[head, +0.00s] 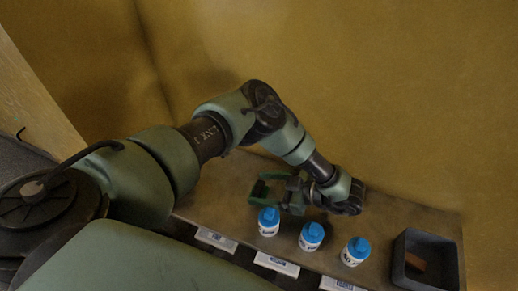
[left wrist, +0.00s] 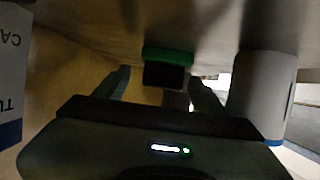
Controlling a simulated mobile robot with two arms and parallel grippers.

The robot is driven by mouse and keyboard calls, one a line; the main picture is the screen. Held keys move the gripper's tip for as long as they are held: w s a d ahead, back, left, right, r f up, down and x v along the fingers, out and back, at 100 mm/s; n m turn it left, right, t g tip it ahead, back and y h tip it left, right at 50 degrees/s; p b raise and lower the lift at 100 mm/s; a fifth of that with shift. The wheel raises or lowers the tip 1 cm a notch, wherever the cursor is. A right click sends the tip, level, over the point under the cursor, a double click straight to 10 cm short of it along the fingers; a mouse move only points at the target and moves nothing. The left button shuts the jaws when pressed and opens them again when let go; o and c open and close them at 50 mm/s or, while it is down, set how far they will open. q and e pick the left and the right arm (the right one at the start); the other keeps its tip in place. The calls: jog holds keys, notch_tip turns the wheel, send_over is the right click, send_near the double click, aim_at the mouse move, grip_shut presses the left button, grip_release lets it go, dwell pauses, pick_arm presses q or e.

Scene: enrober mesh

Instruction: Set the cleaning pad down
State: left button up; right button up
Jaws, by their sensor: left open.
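The cleaning pad (left wrist: 167,54) shows in the left wrist view as a green strip with a black block against it. Its green side meets the grey-brown table surface, which is at the top of that upside-down view. My left gripper (left wrist: 160,88) is open, its fingers to either side of the pad, with a clear gap at the left finger. In the head view my left gripper (head: 275,189) is low over the table behind the bottles, and green parts at its tip are too small to tell pad from finger. My right gripper is out of view.
Three white bottles with blue caps, left (head: 268,222), middle (head: 311,237) and right (head: 355,251), stand just in front of the gripper. A dark bin (head: 445,268) holding a brown block is at the right. Labels line the table's (head: 395,214) front edge.

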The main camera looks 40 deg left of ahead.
aim_at(255, 188)
pick_arm(q)
jog(key=p+x, duration=0.1)
jog(key=x, duration=0.3)
jog(key=shift+s+a, duration=0.2)
jog(key=shift+a, duration=0.05)
jog(key=shift+d+r, duration=0.1)
jog(key=shift+d, duration=0.05)
jog(key=shift+c, duration=0.9)
grip_shut()
jog(key=shift+r, duration=0.1)
